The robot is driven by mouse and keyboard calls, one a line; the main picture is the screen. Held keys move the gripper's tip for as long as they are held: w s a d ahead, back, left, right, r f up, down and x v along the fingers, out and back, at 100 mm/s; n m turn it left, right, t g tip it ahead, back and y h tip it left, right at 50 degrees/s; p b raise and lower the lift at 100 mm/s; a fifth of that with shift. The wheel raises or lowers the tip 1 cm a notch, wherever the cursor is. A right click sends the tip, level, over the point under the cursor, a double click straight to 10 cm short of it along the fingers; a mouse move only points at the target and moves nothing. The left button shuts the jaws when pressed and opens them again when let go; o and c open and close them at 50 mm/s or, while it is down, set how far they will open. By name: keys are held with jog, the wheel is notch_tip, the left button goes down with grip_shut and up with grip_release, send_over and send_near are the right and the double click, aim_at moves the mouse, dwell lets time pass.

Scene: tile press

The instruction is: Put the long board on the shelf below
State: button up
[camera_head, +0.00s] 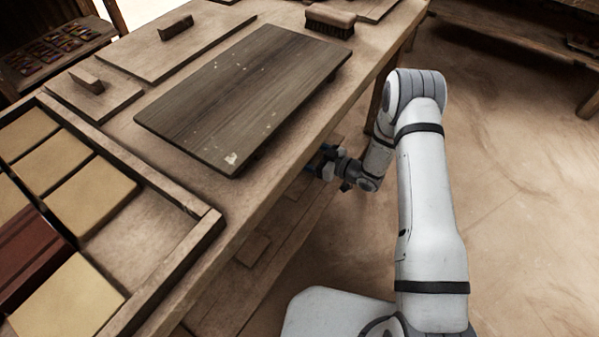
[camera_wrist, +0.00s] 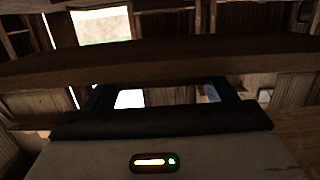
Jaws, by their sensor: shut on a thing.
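A long dark brown board (camera_head: 245,95) with pale specks shows over the tabletop in the head view. My gripper (camera_head: 322,165) is low beside the table's right edge, apart from that board in the picture. In the wrist view a long brown wooden piece (camera_wrist: 160,60) crosses the whole width at the fingertips of my gripper (camera_wrist: 160,92). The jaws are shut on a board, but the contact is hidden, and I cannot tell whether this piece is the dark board. The lower shelf (camera_head: 287,220) shows partly under the table edge; the tabletop hides the rest.
The table (camera_head: 185,185) holds a tray (camera_head: 183,262) with several yellow tiles at left. A brush (camera_head: 330,20) and two boards with handles (camera_head: 180,50) (camera_head: 95,95) stand farther back. A small wood piece (camera_head: 253,248) lies on the shelf.

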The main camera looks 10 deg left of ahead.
notch_tip(320, 180, down, 7)
jog(key=shift+r+b, duration=0.2)
jog(key=shift+b, duration=0.8)
jog(key=shift+f, duration=0.2)
jog(key=o, duration=1.1)
jog(key=shift+r, duration=0.1)
jog(key=shift+o, duration=0.2)
